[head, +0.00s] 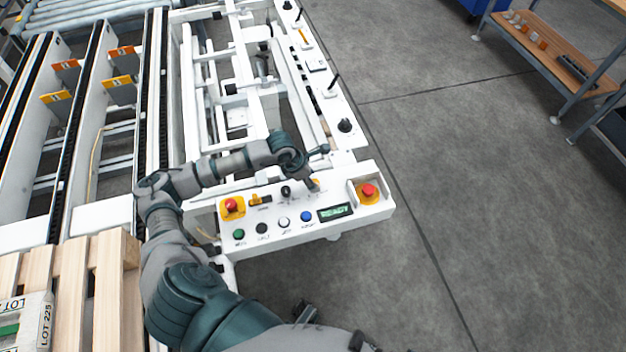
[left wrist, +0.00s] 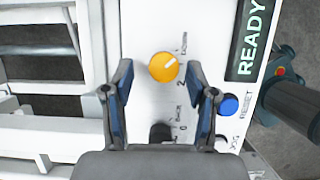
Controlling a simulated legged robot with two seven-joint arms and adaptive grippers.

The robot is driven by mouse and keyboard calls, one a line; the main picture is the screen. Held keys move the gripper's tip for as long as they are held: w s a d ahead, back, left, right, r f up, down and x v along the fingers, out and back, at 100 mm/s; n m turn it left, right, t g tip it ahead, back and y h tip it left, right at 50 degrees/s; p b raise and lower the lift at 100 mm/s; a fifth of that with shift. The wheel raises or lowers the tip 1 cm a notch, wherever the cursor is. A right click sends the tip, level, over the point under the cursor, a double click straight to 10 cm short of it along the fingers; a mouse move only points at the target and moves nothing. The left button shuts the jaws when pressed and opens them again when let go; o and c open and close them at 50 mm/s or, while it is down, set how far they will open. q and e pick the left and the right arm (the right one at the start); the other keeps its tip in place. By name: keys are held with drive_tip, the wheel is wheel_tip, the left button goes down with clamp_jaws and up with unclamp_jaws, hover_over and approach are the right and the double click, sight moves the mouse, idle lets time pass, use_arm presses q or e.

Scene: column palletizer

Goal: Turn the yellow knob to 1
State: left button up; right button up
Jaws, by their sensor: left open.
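The yellow knob (left wrist: 163,67) sits on the white control panel (head: 345,228) and has a white pointer mark. In the left wrist view the mark points right and slightly up, and printed labels, small and hard to read, stand right of the knob. My left gripper (left wrist: 160,70) is open, with one finger on each side of the knob in the picture; I cannot tell whether they touch it. In the head view the left gripper (head: 314,168) is over the panel's back edge and partly hides the knob. A dark part low in the head view may be my right gripper; its jaws are unclear.
The panel carries a READY display (head: 335,212), a blue button (head: 306,216), a black knob (head: 286,192) and red stop buttons (head: 369,191) at both ends. A wooden pallet (head: 118,285) stands at the lower left.

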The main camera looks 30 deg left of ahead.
use_arm(q)
drive_tip(key=shift+w+f, duration=0.15)
drive_tip(key=shift+f, duration=0.3)
drive_tip(key=shift+d+r, duration=0.15)
drive_tip(key=shift+d, duration=0.3)
drive_tip(key=shift+c, duration=0.4)
drive_tip(key=shift+d, duration=0.1)
drive_tip(key=c, duration=0.4)
clamp_jaws()
drive_tip(key=shift+a, duration=0.25)
use_arm(e)
drive_tip(key=shift+d+r, duration=0.15)
drive_tip(key=shift+d, duration=0.15)
